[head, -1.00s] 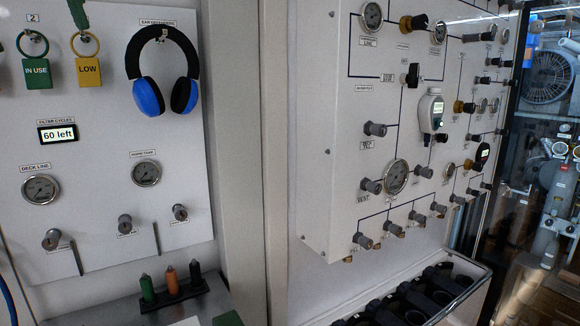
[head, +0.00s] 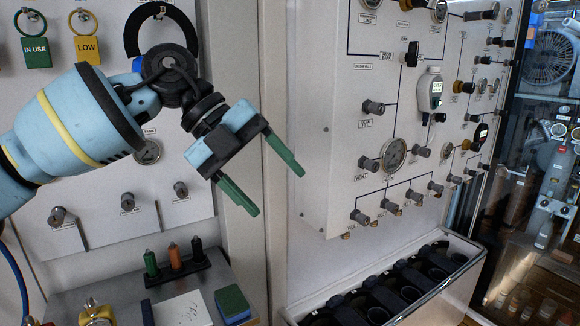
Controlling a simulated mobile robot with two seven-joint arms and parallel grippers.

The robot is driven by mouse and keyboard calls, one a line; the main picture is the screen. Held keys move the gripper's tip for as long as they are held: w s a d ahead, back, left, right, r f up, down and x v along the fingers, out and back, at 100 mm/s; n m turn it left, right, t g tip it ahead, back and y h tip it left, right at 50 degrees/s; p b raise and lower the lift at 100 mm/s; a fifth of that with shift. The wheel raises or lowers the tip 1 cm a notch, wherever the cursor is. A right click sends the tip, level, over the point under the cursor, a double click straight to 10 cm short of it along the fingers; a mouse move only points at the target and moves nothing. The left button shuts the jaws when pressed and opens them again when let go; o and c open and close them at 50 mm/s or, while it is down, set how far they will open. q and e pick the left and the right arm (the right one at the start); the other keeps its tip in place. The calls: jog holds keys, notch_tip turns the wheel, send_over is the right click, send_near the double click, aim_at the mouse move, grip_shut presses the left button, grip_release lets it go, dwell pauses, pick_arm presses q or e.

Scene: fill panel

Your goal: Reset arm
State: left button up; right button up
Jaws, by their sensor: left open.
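My left arm comes in from the left in the head view, in front of the left panel. Its gripper (head: 270,182) has green fingers spread apart, with nothing between them. It hangs in front of the edge between the two panels, pointing down and right, and appears apart from both. My right gripper is not in view. The arm hides the panel's middle and most of the headphones (head: 134,34), of which part of the dark band shows.
The valve panel (head: 345,130) with gauges and knobs stands to the right. Below it is a rack (head: 462,262) of dark cup holders. A metal shelf at lower left holds several markers (head: 174,257), a white pad (head: 184,310) and a green-topped sponge (head: 232,303).

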pick_arm(q)
jog(key=s+d+f+n+g+h, duration=0.2)
jog(key=s+d+f+g+h, duration=0.1)
jog(key=d+f+h, duration=0.8)
jog(key=w+a+f+n+t+y, duration=0.2)
jog(key=a+f+n+t, duration=0.4)
jog(key=f+n+t, duration=0.4)
jog(key=w+a+f+n+t+y, duration=0.2)
jog(key=a+f+n+t, duration=0.5)
jog(key=n+t, duration=0.45)
jog(key=s+a+f+n+g+y, duration=0.1)
jog(key=s+a+f+n+y, duration=0.2)
jog(key=f, duration=0.4)
jog(key=s+a+f+n+y, duration=0.2)
jog(key=s+a+f+y, duration=0.15)
jog(key=f, duration=0.35)
jog(key=s+a+f+n+g+y, duration=0.1)
jog(key=s+a+f+n+y, duration=0.1)
jog(key=s+f+n+y, duration=0.3)
jog(key=s+a+f+g+y, duration=0.1)
jog(key=s+a+f+g, duration=0.1)
jog(key=s+f, duration=0.4)
jog(key=s+a+f+g+y, duration=0.1)
jog(key=s+a+f+g, duration=0.2)
jog(key=s+a+f, duration=0.2)
jog(key=s+f, duration=0.1)
jog(key=s, duration=0.2)
jog(key=shift+f+m, duration=0.3)
jog(key=shift+m, duration=0.05)
